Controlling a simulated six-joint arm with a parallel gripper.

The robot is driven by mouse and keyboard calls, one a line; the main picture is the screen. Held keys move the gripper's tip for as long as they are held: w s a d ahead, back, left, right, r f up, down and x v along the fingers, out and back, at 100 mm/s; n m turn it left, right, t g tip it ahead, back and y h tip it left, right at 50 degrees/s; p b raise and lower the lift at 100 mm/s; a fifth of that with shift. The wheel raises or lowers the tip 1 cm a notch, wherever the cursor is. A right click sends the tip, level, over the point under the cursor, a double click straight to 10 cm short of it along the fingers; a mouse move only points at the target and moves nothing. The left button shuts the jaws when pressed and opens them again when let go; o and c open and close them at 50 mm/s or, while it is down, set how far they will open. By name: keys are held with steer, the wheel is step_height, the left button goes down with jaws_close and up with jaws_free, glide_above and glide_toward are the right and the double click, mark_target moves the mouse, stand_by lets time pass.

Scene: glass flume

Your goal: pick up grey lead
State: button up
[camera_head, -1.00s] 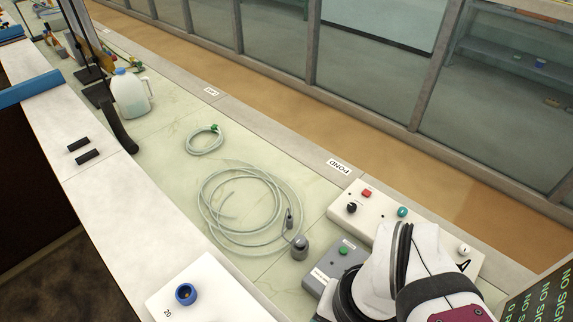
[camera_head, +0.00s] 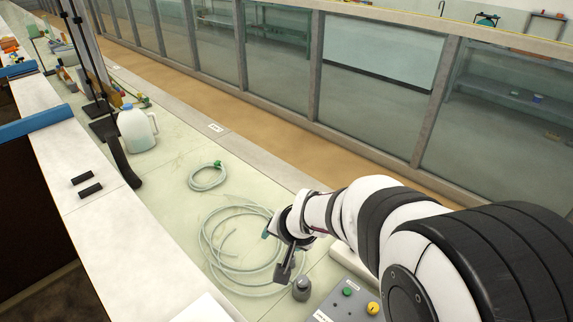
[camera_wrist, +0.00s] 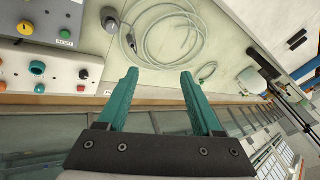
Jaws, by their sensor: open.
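The grey lead is a large loose coil of pale grey cable (camera_head: 201,240) lying on the pale green bench in the head view. In the wrist view the cable (camera_wrist: 204,38) lies beyond the fingertips, with a dark grey plug (camera_wrist: 131,42) at its end. My gripper (camera_wrist: 158,73) has two teal fingers, spread apart with nothing between them. In the head view my gripper (camera_head: 268,236) hangs over the right side of the coil and hides part of it and the plug. I cannot tell its exact height.
A small coil with a green connector (camera_head: 208,177) lies behind. A grey knobbed weight (camera_head: 301,289) and a grey button box (camera_head: 345,305) stand close at the front right. A white jug (camera_head: 136,131) stands farther back. A glass wall runs along the right.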

steer(key=w+a+f+t+h, duration=0.1)
steer(key=w+a+f+t, duration=0.1)
steer(key=w+f, duration=0.5)
steer(key=t+h, duration=0.4)
steer(key=h, duration=0.2)
glide_above(292, 261)
steer(key=s+a, duration=0.2)
step_height(292, 261, down, 16)
steer(key=shift+h, duration=0.3)
steer(key=f, duration=0.8)
steer(key=shift+w+d, duration=0.15)
steer(key=shift+d, duration=0.25)
steer(key=x, duration=0.6)
steer(key=shift+w, duration=0.3)
jaws_close()
